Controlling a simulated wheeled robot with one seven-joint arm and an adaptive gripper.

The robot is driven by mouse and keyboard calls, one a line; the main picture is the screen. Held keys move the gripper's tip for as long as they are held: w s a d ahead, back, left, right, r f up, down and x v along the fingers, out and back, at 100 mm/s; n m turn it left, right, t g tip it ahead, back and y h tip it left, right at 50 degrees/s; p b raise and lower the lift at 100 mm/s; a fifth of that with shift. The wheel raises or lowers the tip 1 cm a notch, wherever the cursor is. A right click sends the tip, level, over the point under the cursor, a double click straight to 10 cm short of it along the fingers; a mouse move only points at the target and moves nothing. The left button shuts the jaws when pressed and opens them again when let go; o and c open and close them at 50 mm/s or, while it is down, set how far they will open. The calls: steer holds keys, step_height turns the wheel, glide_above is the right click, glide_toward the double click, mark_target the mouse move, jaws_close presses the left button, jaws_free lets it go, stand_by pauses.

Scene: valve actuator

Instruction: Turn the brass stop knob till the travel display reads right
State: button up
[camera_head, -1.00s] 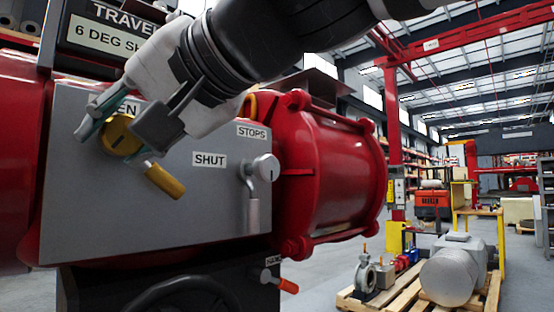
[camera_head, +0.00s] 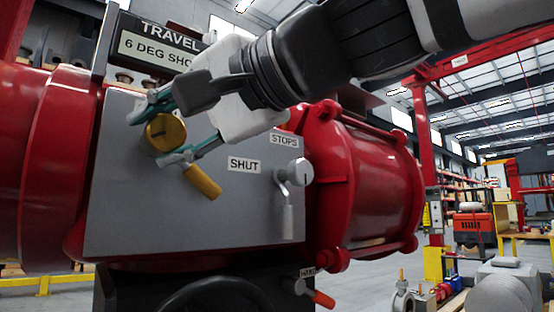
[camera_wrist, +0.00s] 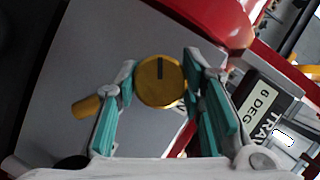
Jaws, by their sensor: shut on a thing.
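The brass stop knob (camera_head: 165,133), round with a dark slot, sits on the upper left of the grey panel (camera_head: 130,215). A yellow handle (camera_head: 202,180) slants down right from below it. My gripper (camera_head: 168,132) has one teal-padded finger above the knob and one below it. In the wrist view the knob (camera_wrist: 160,81) lies between the two fingers, which are shut on it; its slot points up. The travel display (camera_head: 155,48) reads "6 DEG SHO"; my arm hides the rest. The label by the knob is mostly hidden.
A silver knob (camera_head: 300,172) with a grey lever sits right of the SHUT label (camera_head: 244,164). An orange-handled lever (camera_head: 320,298) and a dark handwheel (camera_head: 215,297) are below. A red cylinder (camera_head: 370,190) bulges at right. The panel's lower left is clear.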

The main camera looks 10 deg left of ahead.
steer(key=o, duration=1.2)
steer(key=shift+c, duration=0.2)
steer(key=v, duration=1.2)
